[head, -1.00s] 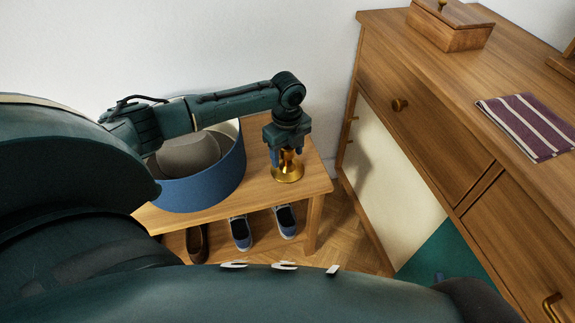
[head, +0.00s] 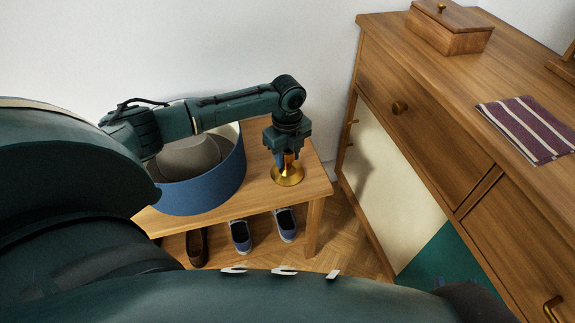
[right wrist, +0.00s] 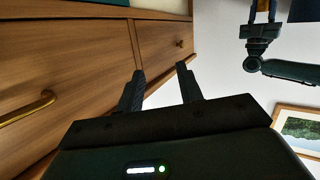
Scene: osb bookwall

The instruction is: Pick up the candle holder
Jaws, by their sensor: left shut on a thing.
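The brass-gold candle holder (head: 288,176) stands upright near the right end of the wooden bench in the head view. Its round base appears to rest on the bench top. My left gripper (head: 288,158) points down from above and is shut on its upper stem, which the fingers partly hide. My left gripper also shows upside down at the upper right of the right wrist view. My right gripper (right wrist: 160,71) is open and empty in the right wrist view, with its fingers apart near the drawer fronts.
A blue round box (head: 205,188) with a grey hat (head: 190,157) stands left of the holder on the bench (head: 262,195). Several shoes (head: 240,235) sit below. A wooden dresser (head: 400,60) at right bears a lidded wooden box (head: 450,32) and a striped cloth (head: 525,128).

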